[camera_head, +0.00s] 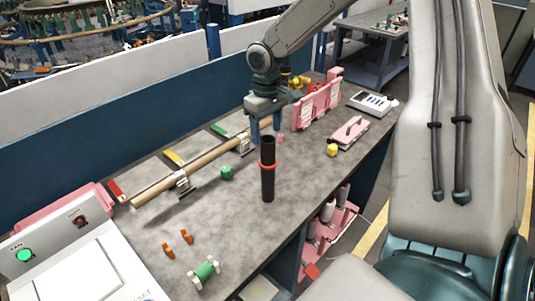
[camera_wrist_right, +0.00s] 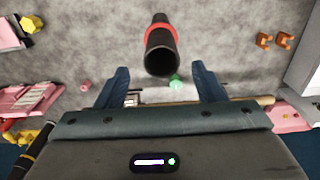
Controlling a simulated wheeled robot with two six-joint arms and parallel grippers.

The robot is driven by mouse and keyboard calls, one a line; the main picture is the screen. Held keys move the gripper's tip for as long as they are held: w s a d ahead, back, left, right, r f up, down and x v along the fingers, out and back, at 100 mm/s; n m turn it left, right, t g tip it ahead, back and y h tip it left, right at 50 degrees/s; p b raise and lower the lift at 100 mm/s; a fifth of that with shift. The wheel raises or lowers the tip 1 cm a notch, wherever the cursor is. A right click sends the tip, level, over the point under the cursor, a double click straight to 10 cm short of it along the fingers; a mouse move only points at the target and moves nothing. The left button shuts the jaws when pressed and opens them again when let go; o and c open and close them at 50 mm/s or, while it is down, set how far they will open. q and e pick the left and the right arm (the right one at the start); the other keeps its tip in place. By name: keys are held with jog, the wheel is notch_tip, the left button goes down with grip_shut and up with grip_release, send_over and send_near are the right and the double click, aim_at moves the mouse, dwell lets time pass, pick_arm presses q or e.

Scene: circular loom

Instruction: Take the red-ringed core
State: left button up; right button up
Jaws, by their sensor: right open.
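The red-ringed core (camera_head: 267,185) is a dark, hollow tube with a red ring around it, standing upright on the grey bench near its front edge. My right gripper (camera_head: 265,130) is at the core's far side in the head view, fingers pointing down and partly hidden by the core's top. In the right wrist view, the core (camera_wrist_right: 161,58) appears centred between the two open fingers (camera_wrist_right: 160,80), its open end towards the camera. The fingers look empty, and I cannot tell whether they touch the core. My left gripper is not in view.
A tan rod (camera_head: 190,172) on metal supports lies behind the core. A green piece (camera_head: 227,172), a yellow piece (camera_head: 332,150) and a pink-based tool (camera_head: 349,132) lie nearby. Orange clips (camera_head: 186,237) and a green-white spool (camera_head: 205,272) are front left. A control panel (camera_head: 60,240) stands left.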

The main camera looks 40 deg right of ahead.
aim_at(268, 146)
notch_tip(268, 146, down, 6)
jog(key=p, duration=0.3)
jog(key=shift+s+a+r, duration=0.1)
jog(key=shift+s+r, duration=0.05)
jog(key=shift+c, duration=0.6)
jog(key=shift+s, duration=0.1)
grip_shut()
jog(key=shift+r, duration=0.2)
